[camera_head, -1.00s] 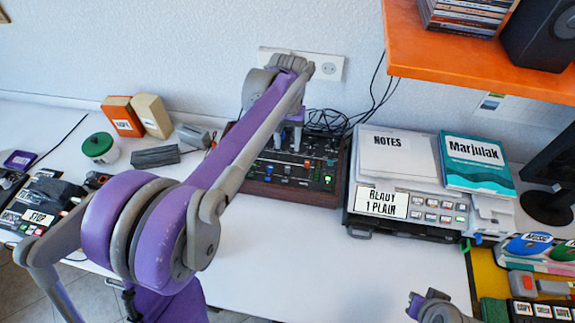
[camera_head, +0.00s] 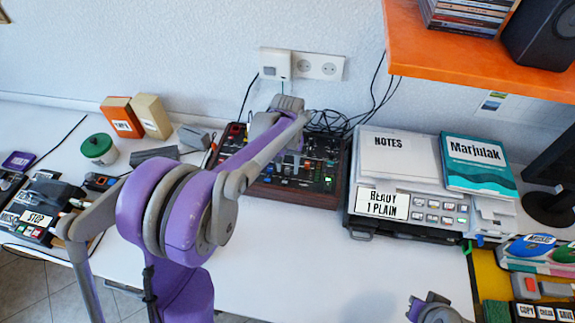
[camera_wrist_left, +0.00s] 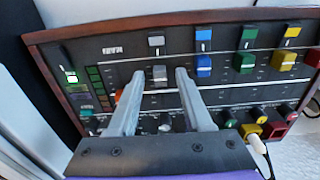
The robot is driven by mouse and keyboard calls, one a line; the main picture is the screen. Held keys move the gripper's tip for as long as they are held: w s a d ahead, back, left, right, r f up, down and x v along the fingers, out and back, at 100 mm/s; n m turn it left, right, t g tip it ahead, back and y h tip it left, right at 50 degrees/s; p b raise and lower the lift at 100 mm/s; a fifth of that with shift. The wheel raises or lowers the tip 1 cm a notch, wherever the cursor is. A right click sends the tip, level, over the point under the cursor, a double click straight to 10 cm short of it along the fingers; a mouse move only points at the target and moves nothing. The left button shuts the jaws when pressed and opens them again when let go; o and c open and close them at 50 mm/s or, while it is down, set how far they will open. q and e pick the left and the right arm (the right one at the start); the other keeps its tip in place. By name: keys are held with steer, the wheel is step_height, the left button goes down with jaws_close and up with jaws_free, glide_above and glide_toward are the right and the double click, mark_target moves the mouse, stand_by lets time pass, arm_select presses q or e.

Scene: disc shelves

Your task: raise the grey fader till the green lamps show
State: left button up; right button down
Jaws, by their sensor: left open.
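The mixer (camera_head: 322,190) is a black panel in a wood frame on the white table. My left gripper (camera_wrist_left: 160,73) is open over it, one finger on each side of a grey fader cap (camera_wrist_left: 159,72). A gap shows between cap and fingers; contact cannot be told. Another grey cap-like piece (camera_wrist_left: 156,40) sits above it, nearer the panel's top edge. In the head view my arm hides much of the panel and the grey fader.
Blue (camera_wrist_left: 204,63), green (camera_wrist_left: 244,62) and yellow (camera_wrist_left: 284,60) caps stand right of the grey one. A printer-like box labelled READY 1 PLAIN (camera_head: 382,204) is right of the mixer. Cables (camera_head: 335,122) lie behind it. Table in front of the mixer is free.

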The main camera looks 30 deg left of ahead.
arm_select(q)
jaws_close()
stand_by(1.3)
